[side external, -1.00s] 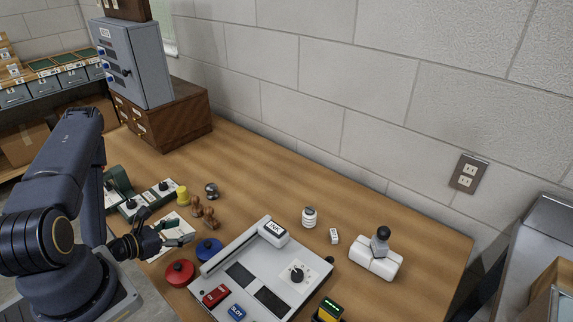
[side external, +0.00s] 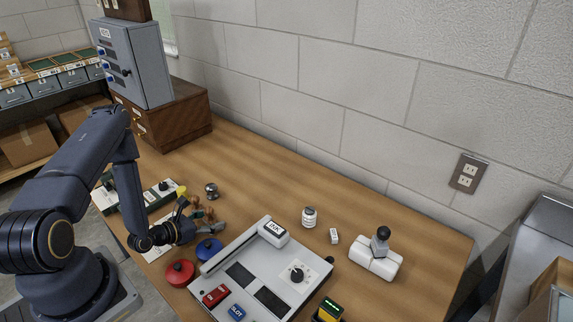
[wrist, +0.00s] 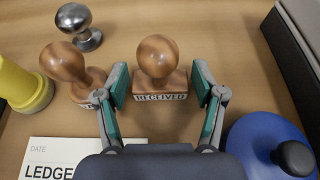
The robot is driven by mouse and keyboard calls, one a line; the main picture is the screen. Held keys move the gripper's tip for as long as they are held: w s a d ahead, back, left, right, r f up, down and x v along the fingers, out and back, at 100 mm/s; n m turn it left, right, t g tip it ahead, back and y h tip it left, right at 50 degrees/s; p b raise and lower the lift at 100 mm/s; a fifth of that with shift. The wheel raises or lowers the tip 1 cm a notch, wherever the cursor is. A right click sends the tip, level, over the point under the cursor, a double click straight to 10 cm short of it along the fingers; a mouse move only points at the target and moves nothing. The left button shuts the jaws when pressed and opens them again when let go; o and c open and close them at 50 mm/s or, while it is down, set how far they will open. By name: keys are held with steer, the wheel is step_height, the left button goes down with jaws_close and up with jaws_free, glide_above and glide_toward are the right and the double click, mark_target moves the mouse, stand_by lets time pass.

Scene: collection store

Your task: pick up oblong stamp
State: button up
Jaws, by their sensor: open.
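The oblong stamp (wrist: 160,92), with a round wooden knob and a rectangular base lettered RECEIVED, stands upright in the middle of the wrist view. My gripper (wrist: 161,84) is open, with one green-padded finger on each side of the stamp's base. Small gaps seem to show between pads and base. A second wooden stamp (wrist: 70,64) stands just left of my left finger, which hides part of its base. In the side external view, my gripper (side external: 203,216) is down at the stamps and partly hides them.
A chrome-knobbed stamp (wrist: 82,28) stands behind at left and a yellow object (wrist: 22,84) at far left. A blue round object (wrist: 268,145) is close right of my gripper. A LEDGER card (wrist: 48,158) lies in front. The grey ink console (side external: 262,270) is to the right.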

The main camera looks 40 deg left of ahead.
steer(key=c, duration=0.9)
